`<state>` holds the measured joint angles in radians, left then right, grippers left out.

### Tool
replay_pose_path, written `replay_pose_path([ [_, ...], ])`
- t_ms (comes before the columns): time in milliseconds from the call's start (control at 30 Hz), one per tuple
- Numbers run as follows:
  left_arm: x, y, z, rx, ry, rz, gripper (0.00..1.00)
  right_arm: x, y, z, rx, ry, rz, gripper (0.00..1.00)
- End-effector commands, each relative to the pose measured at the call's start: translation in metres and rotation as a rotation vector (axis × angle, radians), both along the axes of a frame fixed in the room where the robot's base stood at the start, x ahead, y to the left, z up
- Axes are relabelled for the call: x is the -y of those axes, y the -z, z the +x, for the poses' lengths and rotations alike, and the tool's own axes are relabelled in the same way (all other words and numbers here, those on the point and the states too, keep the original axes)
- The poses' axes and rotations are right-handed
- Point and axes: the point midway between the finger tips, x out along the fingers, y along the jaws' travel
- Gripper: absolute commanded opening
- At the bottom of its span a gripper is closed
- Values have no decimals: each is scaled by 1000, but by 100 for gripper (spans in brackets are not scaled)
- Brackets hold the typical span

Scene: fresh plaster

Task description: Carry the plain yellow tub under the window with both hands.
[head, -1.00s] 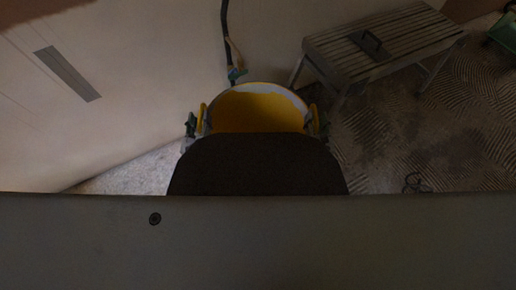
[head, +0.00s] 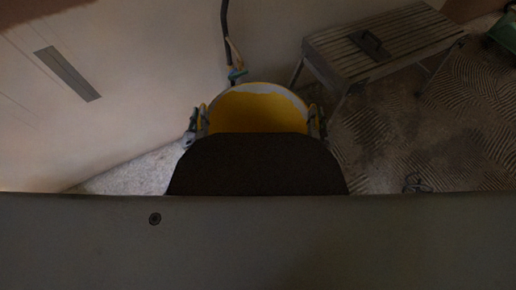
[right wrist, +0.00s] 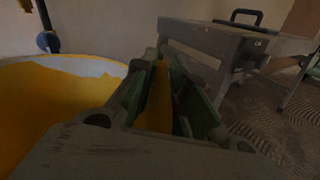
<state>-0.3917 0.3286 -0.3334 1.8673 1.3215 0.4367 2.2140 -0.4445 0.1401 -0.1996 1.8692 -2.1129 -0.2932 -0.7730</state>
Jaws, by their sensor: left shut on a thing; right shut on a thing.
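The yellow tub (head: 258,112) is in the middle of the head view, with a pale rim and yellow inside. Its near part is hidden behind my own body. My left gripper (head: 197,120) is shut on the tub's left handle. My right gripper (head: 315,120) is shut on its right handle. In the right wrist view the tub's inside (right wrist: 50,110) fills the left, and the right gripper's green-padded fingers (right wrist: 165,95) close around a yellow handle strip. I cannot tell from these views how high the tub is off the floor.
A slatted bench (head: 385,42) with a dark-handled tool on top stands right of the tub, close to my right gripper. A dark hose or cable (head: 225,30) hangs on the wall just behind the tub. A dark coiled thing (head: 416,183) lies on the swirl-patterned floor at right.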

Motion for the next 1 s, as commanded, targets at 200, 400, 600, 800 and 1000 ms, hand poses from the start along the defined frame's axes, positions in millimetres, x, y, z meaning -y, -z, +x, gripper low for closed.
replay_pose_path([
  [200, 0, 0, 0, 0, 0, 0, 0, 0, 0, 0, 0, 0, 0, 0],
  [400, 0, 0, 0, -1, 0, 0, 0, 0, 1, 0, -1, 0, 0, 0],
  [600, 0, 1, 0, -1, 0, 0, 0, 0, 1, 0, -2, 0, 0, 0],
  [800, 0, -2, 1, 4, -1, 0, 0, 0, -2, 1, 4, 1, 0, 0],
  [1000, 0, -4, 1, 2, 0, 0, 0, 0, -4, 1, 3, 1, 0, 0],
])
